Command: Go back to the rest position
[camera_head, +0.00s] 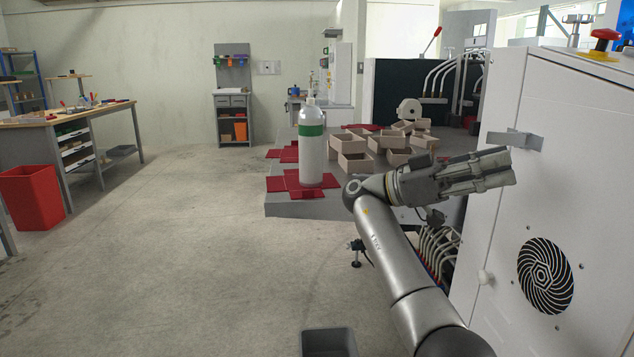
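My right gripper (492,168) is on the right side of the head view, at the end of my grey arm. It points right, toward the white machine cabinet (508,215), in front of a small grey bracket (515,139) on it. I cannot tell whether it touches the cabinet. Its fingers look close together, but their exact opening is hard to make out. I see nothing held in it. My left gripper is not in the view.
A grey table (290,206) holds a white bottle with a green band (312,150), red flat sheets (277,184) and several beige boxes (355,162). A grey bin (328,342) is at the bottom. A workbench (60,125) and red bin (32,195) stand left. The middle floor is clear.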

